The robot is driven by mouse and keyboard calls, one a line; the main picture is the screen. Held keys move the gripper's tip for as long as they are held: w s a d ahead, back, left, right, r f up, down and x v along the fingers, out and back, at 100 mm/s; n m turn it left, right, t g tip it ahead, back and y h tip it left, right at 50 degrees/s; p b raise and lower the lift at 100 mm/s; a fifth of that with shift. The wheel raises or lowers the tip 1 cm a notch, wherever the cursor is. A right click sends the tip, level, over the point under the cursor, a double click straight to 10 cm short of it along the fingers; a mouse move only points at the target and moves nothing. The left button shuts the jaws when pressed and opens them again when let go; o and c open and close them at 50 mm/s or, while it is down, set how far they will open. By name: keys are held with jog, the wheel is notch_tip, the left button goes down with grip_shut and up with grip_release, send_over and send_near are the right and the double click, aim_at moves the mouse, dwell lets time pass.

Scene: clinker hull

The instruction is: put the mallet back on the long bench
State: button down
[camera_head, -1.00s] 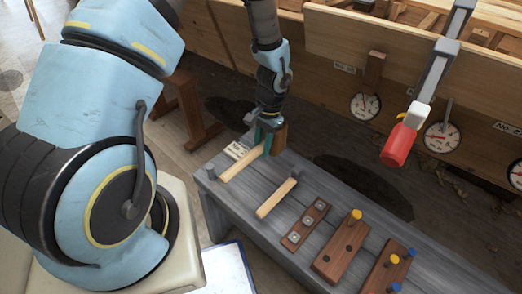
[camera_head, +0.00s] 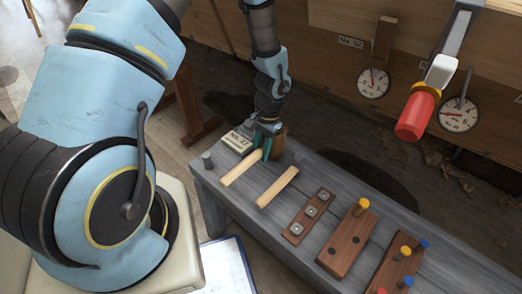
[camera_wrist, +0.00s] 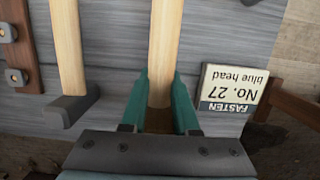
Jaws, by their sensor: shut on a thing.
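The mallet has a pale wooden handle (camera_head: 241,168) and a brown head (camera_head: 279,142) partly hidden behind my gripper (camera_head: 266,148) in the head view. My gripper's teal fingers are shut on the handle near the head. In the wrist view the handle (camera_wrist: 163,60) runs straight out between the fingers (camera_wrist: 160,98). The mallet is low over the far left end of the long grey bench (camera_head: 222,197); I cannot tell whether it touches the top.
A hammer (camera_head: 278,187) lies on the bench beside the mallet; it shows in the wrist view (camera_wrist: 68,60). A card reading "FASTEN No. 27 blue head" (camera_wrist: 232,86) lies on the other side. Brown blocks with coloured pegs (camera_head: 347,240) stand farther right. A red-ended clamp (camera_head: 417,115) hangs above.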

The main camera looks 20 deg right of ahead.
jog(key=shift+f+b, duration=0.3)
jog(key=shift+f, duration=0.2)
jog(key=c, duration=0.6)
grip_release()
jog(key=p+v, duration=0.2)
jog(key=a+p+v, duration=0.1)
jog(key=p+v, duration=0.1)
jog(key=v, duration=0.1)
jog(key=p+v, duration=0.2)
jog(key=v, duration=0.1)
jog(key=shift+s+a+r, duration=0.2)
jog(key=shift+s, duration=0.2)
jog(key=w+a+r+n+t+h+p, duration=0.1)
jog(key=w+a+r+n+p, duration=0.25)
jog(key=a+r, duration=0.65)
jog(key=w+a+r+n+t+h+p, duration=0.15)
jog(key=a+r+n, duration=0.4)
jog(key=r, duration=0.85)
jog(key=shift+n, duration=0.9)
jog(key=s+a+r+p, duration=0.1)
jog(key=a+r, duration=0.1)
jog(key=a, duration=0.1)
jog(key=s+a+r, duration=0.1)
jog(key=a+r, duration=0.2)
jog(key=s+a+r+p, duration=0.1)
jog(key=a+r, duration=0.2)
jog(key=shift+s+a+p, duration=0.1)
jog(key=shift+p, duration=0.25)
